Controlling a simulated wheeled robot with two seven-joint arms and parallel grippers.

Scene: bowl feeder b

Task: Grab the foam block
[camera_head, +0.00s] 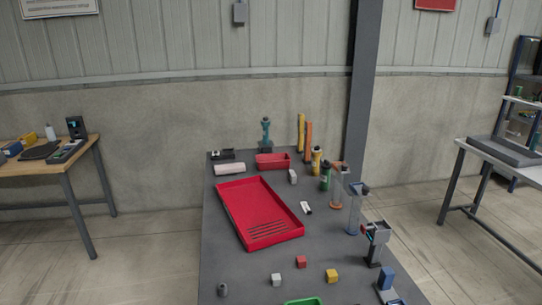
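I cannot tell for certain which piece is the foam block. A pale, long block with soft edges (230,169) lies at the back left of the grey table and looks most like foam. Small cubes also stand near the front of the table: a white one (276,279), a red one (301,262) and a yellow one (332,275). Neither of my grippers is in view.
A large red tray (229,216) fills the table's left middle, with a smaller red bin (272,161) behind it. Several upright stands and tools line the right edge, including a blue-topped stand (355,205). A green tray (304,302) is cut off at the front.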

